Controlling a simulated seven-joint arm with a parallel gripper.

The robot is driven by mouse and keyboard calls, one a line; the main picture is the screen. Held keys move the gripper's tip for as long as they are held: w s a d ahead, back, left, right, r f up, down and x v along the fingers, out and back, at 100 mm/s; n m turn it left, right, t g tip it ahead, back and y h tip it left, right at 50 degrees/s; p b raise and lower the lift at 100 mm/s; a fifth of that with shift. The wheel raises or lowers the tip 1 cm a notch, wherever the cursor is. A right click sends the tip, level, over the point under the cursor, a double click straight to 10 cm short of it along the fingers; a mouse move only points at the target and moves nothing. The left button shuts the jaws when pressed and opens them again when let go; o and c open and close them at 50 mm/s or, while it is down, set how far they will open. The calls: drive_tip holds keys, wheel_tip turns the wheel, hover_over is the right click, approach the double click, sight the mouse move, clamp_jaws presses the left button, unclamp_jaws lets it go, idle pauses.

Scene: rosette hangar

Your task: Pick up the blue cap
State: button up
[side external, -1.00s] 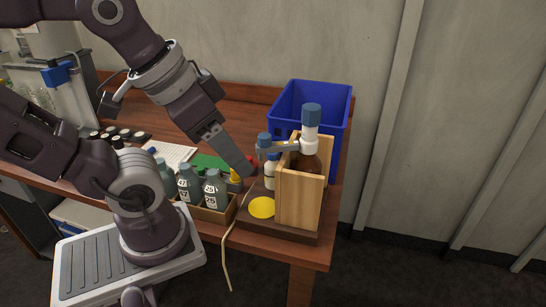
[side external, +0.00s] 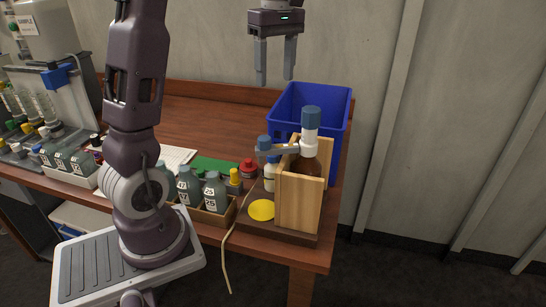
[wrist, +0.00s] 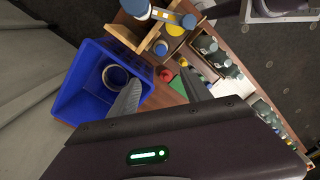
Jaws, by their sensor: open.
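A large blue cap (side external: 311,117) tops a white-necked brown bottle (side external: 308,162) in a wooden holder near the table's right end. A smaller blue cap (side external: 264,141) is on the dispenser's side arm, just left of it. In the wrist view the large blue cap (wrist: 135,7) is at the top edge, and the smaller one (wrist: 189,21) is right of it. My gripper (side external: 275,80) is open and empty, pointing down, high above the table near the blue bin. In the wrist view its fingers (wrist: 160,75) are apart with nothing between them.
A blue bin (side external: 338,108) stands behind the bottle holder; a round ring-like item (wrist: 115,76) lies in it. The wooden holder (side external: 300,202) walls the bottle. A yellow disc (side external: 261,210), red item (side external: 249,168) and box of grey bottles (side external: 214,213) are nearby. The back table middle is clear.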

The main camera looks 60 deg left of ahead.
sight(273, 157)
drive_tip(key=f, duration=1.3)
drive_tip(key=s+f, duration=0.1)
drive_tip(key=f, duration=0.6)
drive_tip(key=shift+d, duration=0.4)
drive_tip(key=shift+r, duration=0.1)
clamp_jaws()
